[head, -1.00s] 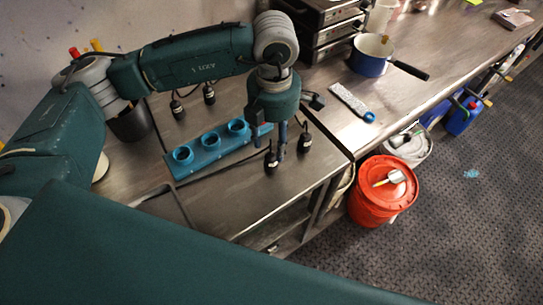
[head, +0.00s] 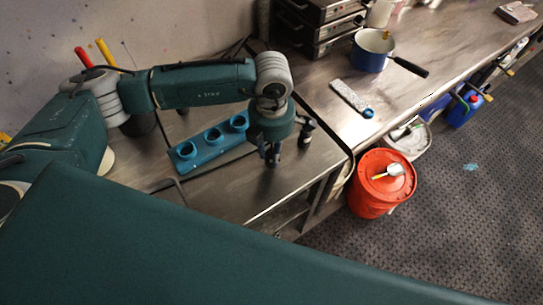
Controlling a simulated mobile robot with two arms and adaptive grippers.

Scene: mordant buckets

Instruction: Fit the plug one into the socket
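A blue block with several round sockets (head: 213,137) lies on the steel bench, left of my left gripper. My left gripper (head: 272,156) points down over the bench near its front edge. Its dark fingers are close together, and a dark plug may be at the tips; I cannot tell whether they grip it. Another black plug (head: 307,131) stands on the bench just right of the gripper. The arm hides part of the bench behind the block. My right gripper is not in view.
A blue pot (head: 371,52) and a grey strip-shaped item (head: 351,97) are on the bench to the right. Dark stacked appliances (head: 318,24) stand behind. An orange-red bucket (head: 367,196) is on the floor beside the bench.

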